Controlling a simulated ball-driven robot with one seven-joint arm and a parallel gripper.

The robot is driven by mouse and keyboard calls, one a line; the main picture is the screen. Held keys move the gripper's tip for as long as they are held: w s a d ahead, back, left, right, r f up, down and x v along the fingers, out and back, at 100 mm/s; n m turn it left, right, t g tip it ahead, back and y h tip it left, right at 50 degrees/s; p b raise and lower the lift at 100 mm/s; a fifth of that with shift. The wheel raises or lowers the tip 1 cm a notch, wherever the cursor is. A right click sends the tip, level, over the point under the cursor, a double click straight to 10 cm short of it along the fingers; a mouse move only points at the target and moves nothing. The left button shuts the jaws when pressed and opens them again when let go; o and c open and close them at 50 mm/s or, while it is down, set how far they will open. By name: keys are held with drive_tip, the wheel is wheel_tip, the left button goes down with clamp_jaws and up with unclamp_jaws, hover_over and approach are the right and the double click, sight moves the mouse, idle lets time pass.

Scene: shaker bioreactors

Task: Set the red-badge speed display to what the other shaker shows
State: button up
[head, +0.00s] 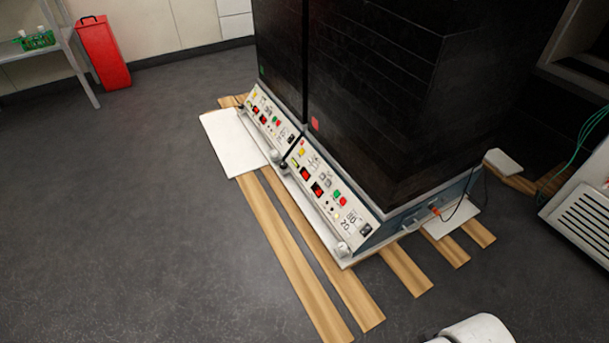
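Two dark shakers stand side by side. The nearer one on the right carries a red badge (315,123) on its black front. The farther one on the left carries a small green badge (261,70). Below the red badge is a sloped pale control panel (350,213) with two red displays; one display (317,188) sits beside the other (305,174), with coloured buttons around them. The green-badge shaker has a similar panel with small red displays (263,119). The digits are too small to read on either.
Wooden planks (285,260) lie under the shakers and stick out in front. A white board (233,140) lies at their left. A red bin (103,52) and a shelf stand at the back left. A white vented unit (585,215) is at right. Grey floor at left is clear.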

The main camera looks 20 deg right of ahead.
clamp_jaws()
idle(0.3)
idle(1.4)
